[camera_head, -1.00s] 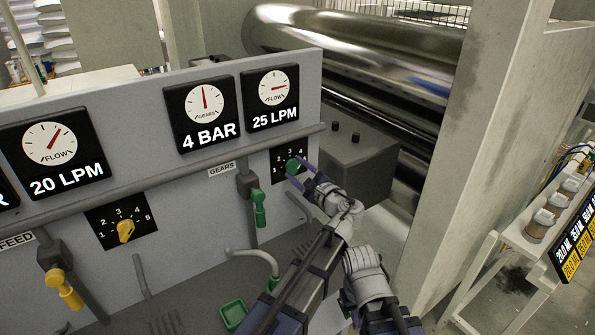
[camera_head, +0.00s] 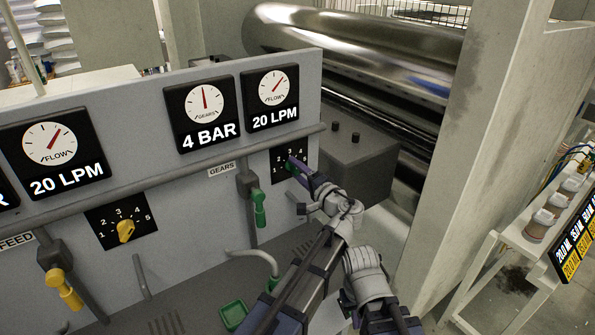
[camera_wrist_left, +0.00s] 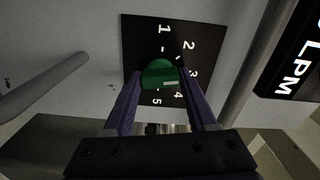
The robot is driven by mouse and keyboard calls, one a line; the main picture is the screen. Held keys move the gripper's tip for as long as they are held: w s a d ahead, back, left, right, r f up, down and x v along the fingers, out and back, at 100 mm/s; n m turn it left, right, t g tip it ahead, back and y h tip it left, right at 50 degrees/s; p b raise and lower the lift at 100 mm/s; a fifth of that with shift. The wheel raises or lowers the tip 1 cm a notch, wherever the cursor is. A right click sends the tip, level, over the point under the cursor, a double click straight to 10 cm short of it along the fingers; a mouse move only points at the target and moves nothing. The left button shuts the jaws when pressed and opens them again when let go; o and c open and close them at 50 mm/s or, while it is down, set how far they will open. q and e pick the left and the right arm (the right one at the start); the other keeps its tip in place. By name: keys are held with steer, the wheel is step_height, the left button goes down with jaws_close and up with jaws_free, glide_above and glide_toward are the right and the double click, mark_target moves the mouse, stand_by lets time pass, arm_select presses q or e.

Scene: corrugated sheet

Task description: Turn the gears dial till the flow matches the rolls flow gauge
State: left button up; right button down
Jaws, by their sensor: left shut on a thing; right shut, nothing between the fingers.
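The green gears dial (camera_head: 290,168) sits on a dark numbered plate on the grey panel, below the right-hand flow gauge. My left gripper (camera_head: 292,164) is shut on the dial; in the left wrist view its purple fingers stand on both sides of the green knob (camera_wrist_left: 160,75). The gears flow gauge (camera_head: 272,98) reads 20 LPM. Another flow gauge (camera_head: 54,158) at the left also reads 20 LPM; its group label is out of sight. My right gripper (camera_head: 347,303) is low beside the left arm, shut and empty, its fingers barely visible.
The gears pressure gauge (camera_head: 204,113) reads 4 BAR. A yellow dial (camera_head: 125,231), a green lever (camera_head: 259,207) and a yellow lever (camera_head: 66,290) are on the panel. A grey pipe (camera_head: 130,183) crosses it. A concrete pillar (camera_head: 480,140) stands to the right.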

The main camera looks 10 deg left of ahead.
arm_select(q)
steer(key=n, duration=0.6)
steer(key=shift+f, duration=0.1)
steer(key=shift+n, duration=0.4)
stand_by(0.3)
steer(key=o, duration=1.4)
steer(key=shift+c, duration=0.2)
steer(key=shift+s, duration=0.1)
